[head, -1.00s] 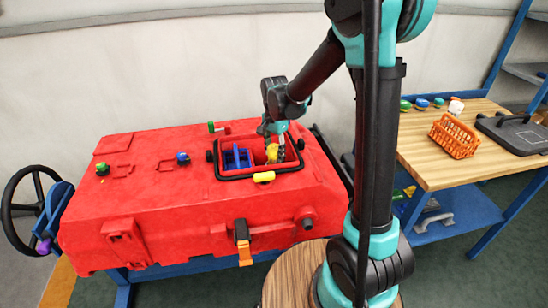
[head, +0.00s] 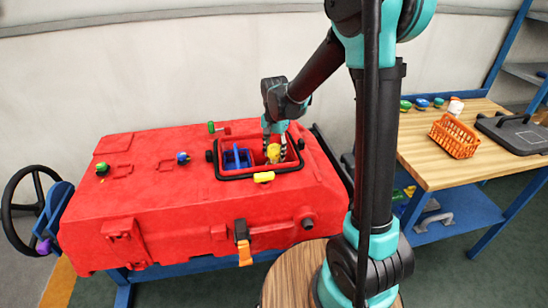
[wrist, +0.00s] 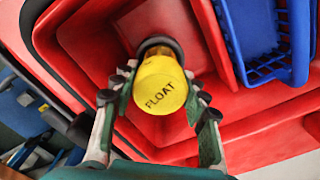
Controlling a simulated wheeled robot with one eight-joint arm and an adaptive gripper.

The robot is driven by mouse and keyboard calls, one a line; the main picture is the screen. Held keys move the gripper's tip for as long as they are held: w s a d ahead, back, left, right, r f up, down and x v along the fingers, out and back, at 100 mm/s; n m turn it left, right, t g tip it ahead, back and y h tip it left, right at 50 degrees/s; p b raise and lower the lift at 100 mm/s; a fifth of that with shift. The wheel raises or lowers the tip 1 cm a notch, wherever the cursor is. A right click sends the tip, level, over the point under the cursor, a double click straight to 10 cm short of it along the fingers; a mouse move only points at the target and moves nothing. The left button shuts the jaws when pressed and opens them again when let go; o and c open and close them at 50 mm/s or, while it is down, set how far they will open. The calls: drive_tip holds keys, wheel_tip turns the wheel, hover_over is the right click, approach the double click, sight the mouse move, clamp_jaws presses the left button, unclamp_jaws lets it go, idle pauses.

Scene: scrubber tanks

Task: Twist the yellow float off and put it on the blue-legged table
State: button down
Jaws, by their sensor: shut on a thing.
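The yellow float (head: 273,153), marked FLOAT, sits inside the open well of the red tank (head: 190,215). In the wrist view the float (wrist: 160,86) is in the middle of the picture, with a dark ring behind it at the red wall. My gripper (head: 274,150) reaches down into the well from above. Its fingers (wrist: 158,98) lie on both sides of the float and are shut on it. The blue-legged table (head: 425,170) has a wooden top and stands at the right.
A blue basket (head: 237,159) sits in the well beside the float, and a black rim (head: 245,178) surrounds the opening. A yellow latch (head: 264,177) is at its front edge. An orange basket (head: 455,135) and a dark board (head: 515,130) occupy the tabletop; its front left is clear.

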drive_tip(key=shift+n, duration=0.6)
unclamp_jaws()
idle(0.3)
idle(0.5)
drive_tip(key=shift+r, duration=3.5)
